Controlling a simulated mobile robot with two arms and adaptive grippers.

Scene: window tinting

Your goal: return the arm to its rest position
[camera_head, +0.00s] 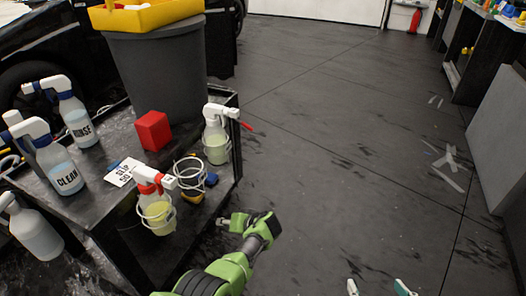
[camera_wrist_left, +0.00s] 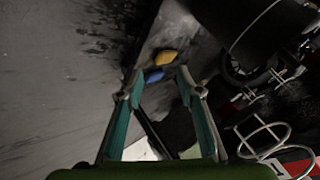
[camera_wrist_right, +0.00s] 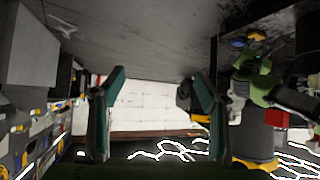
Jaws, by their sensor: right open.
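My right gripper (camera_head: 378,288) shows only as two teal fingertips at the bottom edge of the head view, spread apart with nothing between them. In the right wrist view its fingers (camera_wrist_right: 158,75) are wide open and empty, clear of the floor and cart. My left arm (camera_head: 220,275) reaches up from the bottom of the head view, its end beside the cart's right side. In the left wrist view my left gripper (camera_wrist_left: 156,80) has its fingers apart, with a yellow item (camera_wrist_left: 165,57) and a blue item (camera_wrist_left: 153,76) seen beyond the gap.
The dark cart (camera_head: 105,215) at left carries spray bottles (camera_head: 67,178), a red block (camera_head: 152,130) and a label card (camera_head: 124,172). Bottles (camera_head: 216,140) sit in wire rings on its side. The floor at centre right is open; cabinets (camera_head: 500,130) line the right.

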